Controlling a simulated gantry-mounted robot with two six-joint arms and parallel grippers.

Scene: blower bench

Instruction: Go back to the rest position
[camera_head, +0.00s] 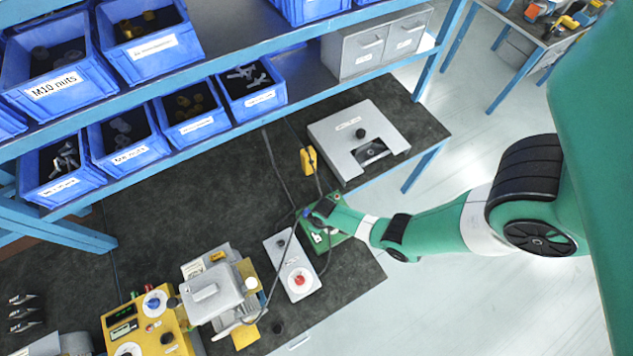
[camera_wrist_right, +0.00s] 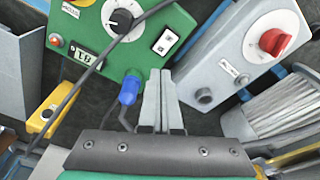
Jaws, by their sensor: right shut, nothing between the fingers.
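My right arm comes in from the right in the head view, and its gripper (camera_head: 312,212) is over the green box near the bench's right front. In the right wrist view the right gripper's fingers (camera_wrist_right: 162,100) are together with nothing between them. They point towards the gap between the green box (camera_wrist_right: 150,30) and the grey box with a red knob (camera_wrist_right: 245,50). A blue plug (camera_wrist_right: 129,90) on a cable is close beside the fingers; I cannot tell whether they touch. My left gripper is in neither view.
The grey box (camera_head: 283,261) and a grey machine (camera_head: 217,296) stand left of the right gripper. A yellow control box (camera_head: 148,326) is further left. A metal fixture (camera_head: 347,130) is behind the gripper. Blue bins (camera_head: 143,47) fill the shelves above. Cables cross the bench near the gripper.

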